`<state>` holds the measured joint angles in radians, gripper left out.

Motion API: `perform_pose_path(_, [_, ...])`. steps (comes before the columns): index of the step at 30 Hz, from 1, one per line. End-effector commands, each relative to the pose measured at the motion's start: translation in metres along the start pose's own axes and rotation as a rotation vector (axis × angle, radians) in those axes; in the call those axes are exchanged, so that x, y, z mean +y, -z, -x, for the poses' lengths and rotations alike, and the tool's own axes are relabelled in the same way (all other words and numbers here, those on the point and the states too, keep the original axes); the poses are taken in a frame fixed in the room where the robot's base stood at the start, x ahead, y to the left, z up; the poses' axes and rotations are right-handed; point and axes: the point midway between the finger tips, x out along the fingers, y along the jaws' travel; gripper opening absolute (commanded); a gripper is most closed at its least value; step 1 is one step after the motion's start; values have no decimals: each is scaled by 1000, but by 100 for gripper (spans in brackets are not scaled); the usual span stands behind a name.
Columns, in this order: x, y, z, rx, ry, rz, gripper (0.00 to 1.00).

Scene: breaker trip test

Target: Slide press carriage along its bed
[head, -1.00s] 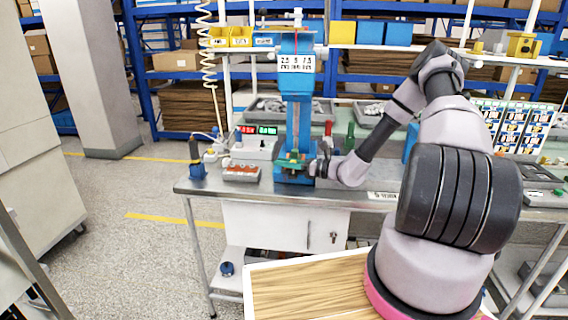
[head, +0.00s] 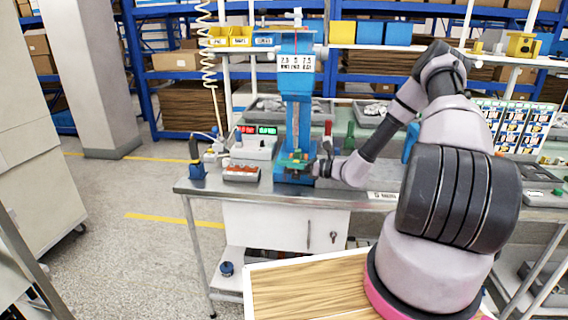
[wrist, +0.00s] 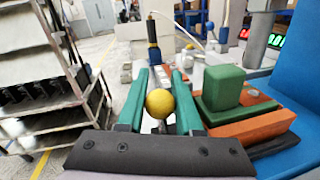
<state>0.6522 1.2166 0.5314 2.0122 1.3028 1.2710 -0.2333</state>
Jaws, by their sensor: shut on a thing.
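The blue press (head: 297,88) stands on the workbench, with its carriage (head: 296,157) low at its foot, small in the head view. In the wrist view the carriage (wrist: 254,129) is an orange plate with a green block (wrist: 223,86) on top, just right of my fingers. A yellow ball knob (wrist: 160,103) sits between my two green fingers. My gripper (wrist: 160,78) is shut on this knob; the exact contact and the knob's link to the carriage are partly hidden. In the head view my gripper (head: 320,167) is at the right side of the press foot.
A control box with red and green displays (head: 256,142) and an orange-topped box (head: 241,173) stand left of the press on the workbench (head: 225,188). A blue-and-black upright tool (head: 196,160) is farther left. A green bottle (head: 349,137) stands behind my wrist.

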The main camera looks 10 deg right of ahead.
Motion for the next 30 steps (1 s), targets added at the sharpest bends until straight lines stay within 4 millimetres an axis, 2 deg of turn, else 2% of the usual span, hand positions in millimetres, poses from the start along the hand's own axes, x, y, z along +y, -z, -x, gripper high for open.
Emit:
perform_pose_path(8, [-13, -3, 56, 0, 7, 1, 0])
perform_pose_path(30, [-51, -10, 259, 1, 7, 2, 0])
